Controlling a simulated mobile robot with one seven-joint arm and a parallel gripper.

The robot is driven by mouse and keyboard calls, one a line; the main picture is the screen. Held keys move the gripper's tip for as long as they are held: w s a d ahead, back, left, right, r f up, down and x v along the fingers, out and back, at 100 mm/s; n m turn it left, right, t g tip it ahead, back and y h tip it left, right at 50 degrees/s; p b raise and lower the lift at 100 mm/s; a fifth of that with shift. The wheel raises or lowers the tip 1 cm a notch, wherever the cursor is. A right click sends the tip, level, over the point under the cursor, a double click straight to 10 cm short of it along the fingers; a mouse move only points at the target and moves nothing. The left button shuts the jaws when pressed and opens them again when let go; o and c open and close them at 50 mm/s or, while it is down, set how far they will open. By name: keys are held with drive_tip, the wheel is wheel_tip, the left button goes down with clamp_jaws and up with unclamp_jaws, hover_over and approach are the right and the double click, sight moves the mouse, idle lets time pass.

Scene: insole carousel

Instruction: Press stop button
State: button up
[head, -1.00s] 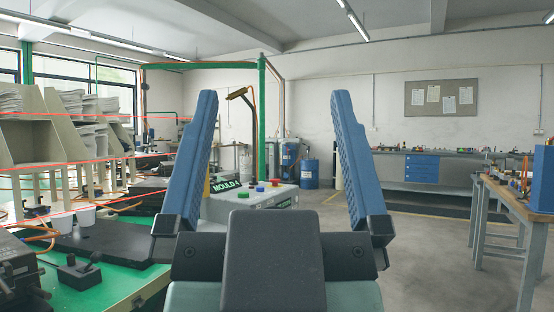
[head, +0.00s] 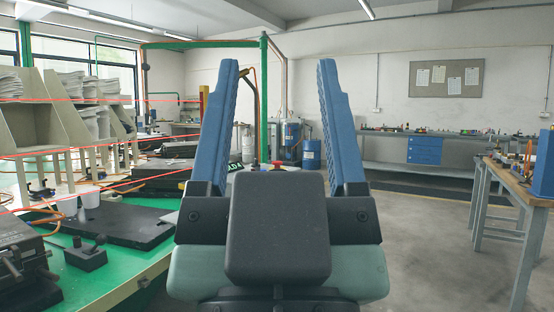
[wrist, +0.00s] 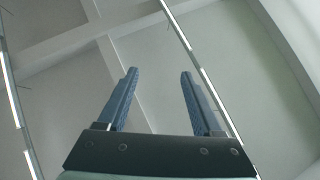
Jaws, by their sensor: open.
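The red button (head: 277,165) shows in the head view between my two blue fingers, just above the dark body of my gripper. It sits on a control box, most of which my gripper now hides. Part of a dark label (head: 235,167) shows behind the left finger. My gripper (head: 278,62) is open and empty, with its fingers pointing up in the head view, in front of the box. In the wrist view, my gripper (wrist: 159,72) is open against the ceiling, and no button shows there.
A green table (head: 115,281) with black mould plates (head: 105,224) and a small black block (head: 86,256) lies at left. Red beams cross in front of the shelves (head: 40,120). A wooden bench (head: 520,190) stands at right. The floor between is clear.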

wheel_tip(320, 180, up, 9)
drive_tip(key=p, duration=0.8)
drive_tip(key=c, duration=1)
wheel_tip(320, 180, up, 23)
drive_tip(key=p, duration=2.3)
drive_tip(key=shift+f, duration=0.15)
drive_tip(key=shift+w, duration=0.15)
